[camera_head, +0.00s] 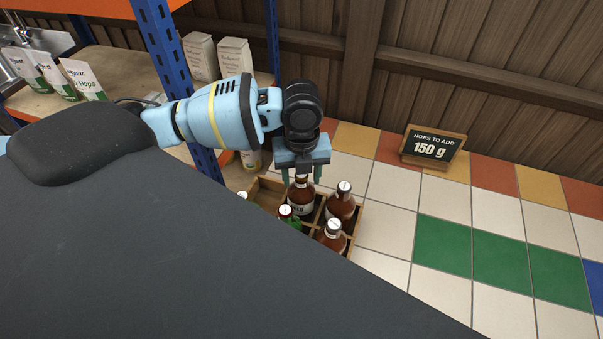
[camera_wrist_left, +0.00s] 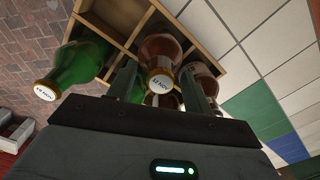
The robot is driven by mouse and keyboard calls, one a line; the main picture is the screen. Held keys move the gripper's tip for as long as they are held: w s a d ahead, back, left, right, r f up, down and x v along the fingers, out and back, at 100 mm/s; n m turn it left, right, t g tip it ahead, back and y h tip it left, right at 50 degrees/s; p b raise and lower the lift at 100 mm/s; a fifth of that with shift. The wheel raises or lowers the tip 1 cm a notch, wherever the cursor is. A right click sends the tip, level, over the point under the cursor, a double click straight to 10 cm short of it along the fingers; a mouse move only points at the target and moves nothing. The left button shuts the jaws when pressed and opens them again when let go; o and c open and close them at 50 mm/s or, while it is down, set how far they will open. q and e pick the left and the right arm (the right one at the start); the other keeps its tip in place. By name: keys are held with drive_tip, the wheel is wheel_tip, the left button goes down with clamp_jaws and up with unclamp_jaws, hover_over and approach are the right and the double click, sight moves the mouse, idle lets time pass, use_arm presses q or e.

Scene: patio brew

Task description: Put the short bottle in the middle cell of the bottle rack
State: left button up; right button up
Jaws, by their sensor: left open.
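The wooden bottle rack (camera_head: 268,188) stands low on the tiled floor and holds several bottles. It also shows in the left wrist view (camera_wrist_left: 107,10), with bare cells at its far side. My left gripper (camera_head: 301,179) points down over the rack. Its fingers are open on either side of the neck of a brown bottle (camera_head: 301,198) with a white label. In the left wrist view this brown bottle (camera_wrist_left: 160,52) sits between the fingers, its pale cap facing the camera. I cannot tell whether the fingers touch it, or which bottle is the short one. My right gripper is out of view.
Brown bottles stand at the rack's right (camera_head: 341,203) and front (camera_head: 332,236). A green bottle (camera_wrist_left: 78,62) is at the left in the wrist view. A blue shelf post (camera_head: 172,62) stands left of the rack. A sign (camera_head: 433,147) stands on open tiles to the right.

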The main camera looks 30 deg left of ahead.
use_arm(q)
wheel_tip(320, 180, up, 12)
drive_tip(key=shift+r+p, duration=0.2)
drive_tip(key=shift+p, duration=0.15)
drive_tip(key=shift+d+f, duration=0.1)
idle(0.4)
